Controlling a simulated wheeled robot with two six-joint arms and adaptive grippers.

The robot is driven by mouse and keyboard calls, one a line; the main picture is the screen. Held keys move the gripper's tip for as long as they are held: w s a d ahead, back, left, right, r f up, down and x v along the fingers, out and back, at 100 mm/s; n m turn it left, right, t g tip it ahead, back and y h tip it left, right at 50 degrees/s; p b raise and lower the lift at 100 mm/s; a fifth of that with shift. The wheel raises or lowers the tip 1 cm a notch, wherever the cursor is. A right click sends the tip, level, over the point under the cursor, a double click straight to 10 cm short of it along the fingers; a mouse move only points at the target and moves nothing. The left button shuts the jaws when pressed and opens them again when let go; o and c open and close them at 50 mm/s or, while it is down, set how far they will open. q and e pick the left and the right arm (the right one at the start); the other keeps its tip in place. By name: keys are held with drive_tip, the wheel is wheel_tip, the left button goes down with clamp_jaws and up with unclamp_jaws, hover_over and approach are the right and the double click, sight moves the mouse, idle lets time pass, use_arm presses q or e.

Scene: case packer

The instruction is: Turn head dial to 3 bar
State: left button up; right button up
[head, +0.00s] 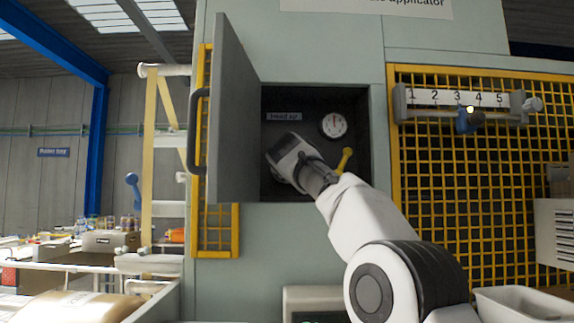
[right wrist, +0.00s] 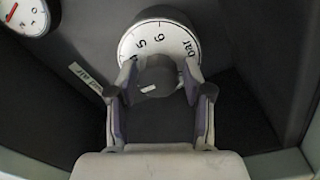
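The head dial shows in the right wrist view as a white scale disc (right wrist: 158,37) with 5, 6 and "bar" readable, and a dark round knob (right wrist: 156,76) with a short white mark. The 3 is not visible there. My right gripper (right wrist: 158,78) has one finger on each side of the knob, very close to it; I cannot tell whether both pads touch. In the head view my right gripper (head: 284,158) is inside the open cabinet and hides the dial. A round pressure gauge (head: 333,124) sits to its upper right. My left gripper is not in view.
The grey cabinet door (head: 232,125) stands open on the left of the recess. A yellow-handled lever (head: 345,158) is close right of my right gripper. A "Head air" label (head: 283,116) is above it. A numbered 1–5 scale (head: 460,98) hangs on yellow mesh at right.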

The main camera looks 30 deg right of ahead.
idle(0.3)
drive_tip(key=v, duration=0.7)
drive_tip(key=shift+s, duration=0.2)
drive_tip(key=shift+a, duration=0.1)
